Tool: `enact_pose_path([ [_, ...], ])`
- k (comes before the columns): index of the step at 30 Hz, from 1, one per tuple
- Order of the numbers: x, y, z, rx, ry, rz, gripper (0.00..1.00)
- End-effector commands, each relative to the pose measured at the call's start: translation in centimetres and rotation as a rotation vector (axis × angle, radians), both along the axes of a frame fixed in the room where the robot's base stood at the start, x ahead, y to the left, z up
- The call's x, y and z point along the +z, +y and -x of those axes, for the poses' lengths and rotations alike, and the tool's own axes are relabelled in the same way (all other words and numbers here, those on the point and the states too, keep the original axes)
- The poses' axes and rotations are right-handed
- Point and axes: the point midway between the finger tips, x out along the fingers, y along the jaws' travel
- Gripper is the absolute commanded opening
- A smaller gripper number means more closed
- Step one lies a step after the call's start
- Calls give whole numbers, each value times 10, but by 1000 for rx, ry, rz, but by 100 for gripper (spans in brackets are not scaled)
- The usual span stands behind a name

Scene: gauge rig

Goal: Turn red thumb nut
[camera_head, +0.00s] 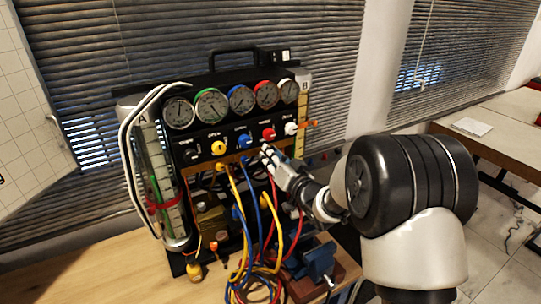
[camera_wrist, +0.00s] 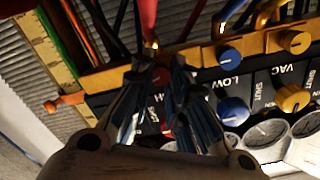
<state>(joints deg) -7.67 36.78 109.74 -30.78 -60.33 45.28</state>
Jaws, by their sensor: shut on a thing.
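The red thumb nut (camera_wrist: 160,75) shows in the wrist view between my fingertips, on the brass-coloured bar under the red hose. Only a small part of it is visible. My gripper (camera_wrist: 158,82) is shut on it, with a finger on either side. In the head view my gripper (camera_head: 267,154) reaches the panel from the right, just below the red knob (camera_head: 268,134), and hides the nut.
Neighbouring blue (camera_wrist: 230,56) and yellow (camera_wrist: 293,41) thumb nuts sit along the same bar. A row of gauges (camera_head: 241,98) is above the knobs. Red, blue and yellow hoses (camera_head: 252,225) hang below. An orange tap (camera_wrist: 66,101) sticks out at the panel's side.

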Motion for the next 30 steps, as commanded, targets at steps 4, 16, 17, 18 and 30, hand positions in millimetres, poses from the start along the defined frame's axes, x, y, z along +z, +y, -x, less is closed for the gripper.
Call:
enact_pose_path([
  [4, 2, 0, -1, -1, 56, -88, 0],
  [16, 2, 0, -1, -1, 143, -222, 0],
  [17, 2, 0, -1, -1, 146, -225, 0],
  [18, 2, 0, -1, -1, 148, -229, 0],
  [30, 2, -1, -1, -1, 154, -237, 0],
])
